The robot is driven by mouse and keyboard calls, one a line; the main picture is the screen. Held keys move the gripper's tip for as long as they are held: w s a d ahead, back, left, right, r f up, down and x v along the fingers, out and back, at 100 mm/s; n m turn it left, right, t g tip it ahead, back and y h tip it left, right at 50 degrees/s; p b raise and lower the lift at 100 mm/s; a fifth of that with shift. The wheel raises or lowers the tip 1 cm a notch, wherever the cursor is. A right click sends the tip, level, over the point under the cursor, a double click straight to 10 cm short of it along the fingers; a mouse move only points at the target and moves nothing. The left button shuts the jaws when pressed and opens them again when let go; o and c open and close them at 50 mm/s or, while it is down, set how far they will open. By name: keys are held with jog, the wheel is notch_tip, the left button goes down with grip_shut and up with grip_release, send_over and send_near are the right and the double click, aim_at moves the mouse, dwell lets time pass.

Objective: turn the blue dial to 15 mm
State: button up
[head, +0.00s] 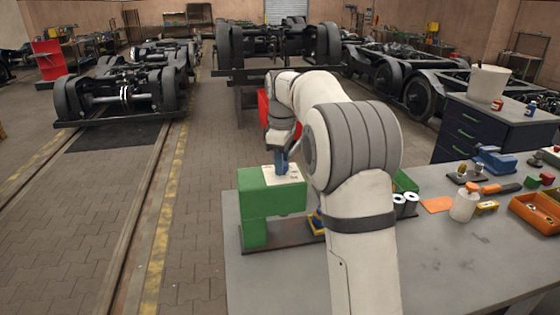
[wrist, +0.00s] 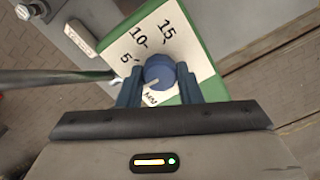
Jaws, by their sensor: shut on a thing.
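The blue dial (wrist: 159,69) sits on a white scale plate (wrist: 193,52) marked 5, 10 and 15, with mm lettering below. Its pale pointer mark points to the lower left in the wrist view, short of the 5 mark and not at 15. My gripper (wrist: 160,72) is shut on the dial, with one blue finger on each side. In the head view my gripper (head: 281,162) reaches down onto the white plate on top of the green housing (head: 263,208). The dial itself is hidden there by my gripper.
The housing stands at the left end of the grey workbench (head: 290,285). To the right are a white bottle (head: 463,206), an orange tray (head: 537,213) and a blue vise (head: 494,160). A grey rod (wrist: 55,77) crosses the left of the wrist view. The bench front is clear.

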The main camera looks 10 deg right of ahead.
jog(key=m+p, duration=0.2)
jog(key=m, duration=0.4)
jog(key=shift+m+p, duration=0.35)
jog(key=shift+m, duration=0.05)
jog(key=m+p, duration=0.1)
jog(key=m, duration=0.5)
jog(key=shift+d, duration=0.1)
jog(key=m+p, duration=0.1)
jog(key=m, duration=0.5)
jog(key=shift+m, duration=0.3)
jog(key=m+p, duration=0.1)
jog(key=m, duration=0.5)
jog(key=shift+m, duration=0.6)
jog(key=o, duration=1)
jog(key=shift+r+b, duration=0.45)
jog(key=shift+r, duration=3.45)
